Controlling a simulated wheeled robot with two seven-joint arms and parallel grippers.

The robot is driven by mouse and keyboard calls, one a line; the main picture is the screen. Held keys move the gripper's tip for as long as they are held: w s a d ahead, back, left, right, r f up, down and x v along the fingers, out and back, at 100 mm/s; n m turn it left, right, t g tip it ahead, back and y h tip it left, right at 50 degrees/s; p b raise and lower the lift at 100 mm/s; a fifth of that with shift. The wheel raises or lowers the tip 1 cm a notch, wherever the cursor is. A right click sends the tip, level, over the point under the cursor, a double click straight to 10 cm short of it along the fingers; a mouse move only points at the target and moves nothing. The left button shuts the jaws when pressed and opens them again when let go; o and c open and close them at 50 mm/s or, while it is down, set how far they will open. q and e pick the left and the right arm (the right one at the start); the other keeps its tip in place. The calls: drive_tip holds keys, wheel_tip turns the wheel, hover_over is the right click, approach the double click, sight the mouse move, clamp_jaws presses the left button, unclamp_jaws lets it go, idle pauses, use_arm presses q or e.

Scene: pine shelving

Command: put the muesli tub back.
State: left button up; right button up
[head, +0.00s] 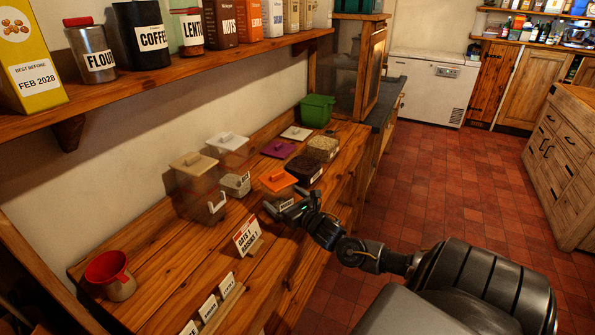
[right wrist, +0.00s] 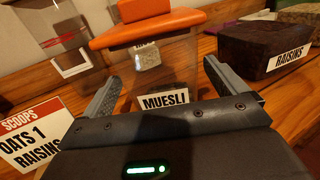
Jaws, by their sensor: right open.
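The muesli tub (right wrist: 165,72) is a clear, upright tub with an orange lid (right wrist: 146,27) and a MUESLI label. It stands on the pine counter; in the head view its orange lid (head: 277,181) shows, while my gripper partly covers its body. My right gripper (head: 299,207) is open at the tub's front, with one finger to each side of it in the right wrist view. Whether the fingers touch the tub, I cannot tell. My left gripper is not in view.
A dark raisins tub (right wrist: 265,48) stands close on the right. A scoops card (head: 247,236) stands in front at left. Clear lidded tubs (head: 198,185) stand behind. A red-rimmed pot (head: 110,276) is at far left. A loaded shelf (head: 200,66) overhangs the counter's back.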

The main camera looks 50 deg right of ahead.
drive_tip(key=s, duration=0.5)
drive_tip(key=s+a+b, duration=0.1)
drive_tip(key=s, duration=0.1)
drive_tip(key=shift+s+f, duration=0.1)
drive_tip(key=shift+s, duration=0.75)
